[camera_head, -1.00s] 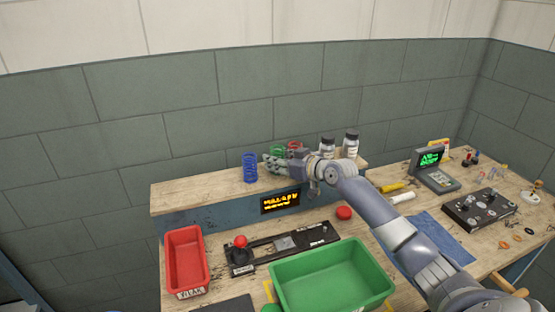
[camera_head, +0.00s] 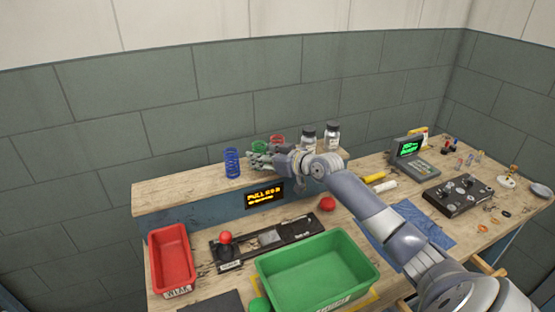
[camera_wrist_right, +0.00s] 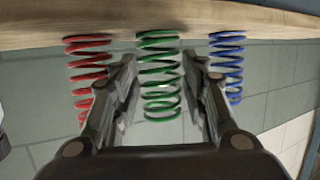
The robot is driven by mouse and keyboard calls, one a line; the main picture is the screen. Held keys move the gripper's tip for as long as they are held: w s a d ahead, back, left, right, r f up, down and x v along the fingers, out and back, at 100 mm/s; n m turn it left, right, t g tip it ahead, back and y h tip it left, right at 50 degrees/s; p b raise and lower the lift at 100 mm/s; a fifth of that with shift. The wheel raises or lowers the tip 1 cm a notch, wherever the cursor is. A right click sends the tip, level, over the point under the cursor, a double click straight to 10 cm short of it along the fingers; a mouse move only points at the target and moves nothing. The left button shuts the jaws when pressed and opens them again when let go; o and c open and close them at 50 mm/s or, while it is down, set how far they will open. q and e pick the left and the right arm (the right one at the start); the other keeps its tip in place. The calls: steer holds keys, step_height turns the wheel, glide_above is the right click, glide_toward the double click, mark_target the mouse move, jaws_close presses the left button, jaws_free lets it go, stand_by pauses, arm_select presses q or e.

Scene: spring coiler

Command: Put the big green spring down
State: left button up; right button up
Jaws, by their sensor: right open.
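The big green spring (camera_head: 259,146) stands on the wooden shelf, between a blue spring (camera_head: 232,163) and a red spring (camera_head: 277,139). My right gripper (camera_head: 258,160) is at the green spring and partly hides it in the head view. In the upside-down right wrist view the green spring (camera_wrist_right: 158,75) stands upright against the shelf (camera_wrist_right: 150,22), between the two spread fingers of my right gripper (camera_wrist_right: 160,85). Gaps show beside its coils, so the gripper is open around it. My left gripper is not in view.
Two lidded jars (camera_head: 331,134) stand on the shelf right of my gripper. Below are a red bin (camera_head: 171,256), a green bin (camera_head: 318,268) and a black device with a red knob (camera_head: 226,238). A small terminal (camera_head: 409,150) stands at the right. Bare shelf (camera_head: 175,190) lies left of the blue spring.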

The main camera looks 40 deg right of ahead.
steer(key=b+v, duration=0.1)
steer(key=v, duration=0.9)
steer(key=shift+s+r+b, duration=0.15)
steer(key=shift+s+b, duration=0.25)
steer(key=shift+d, duration=0.1)
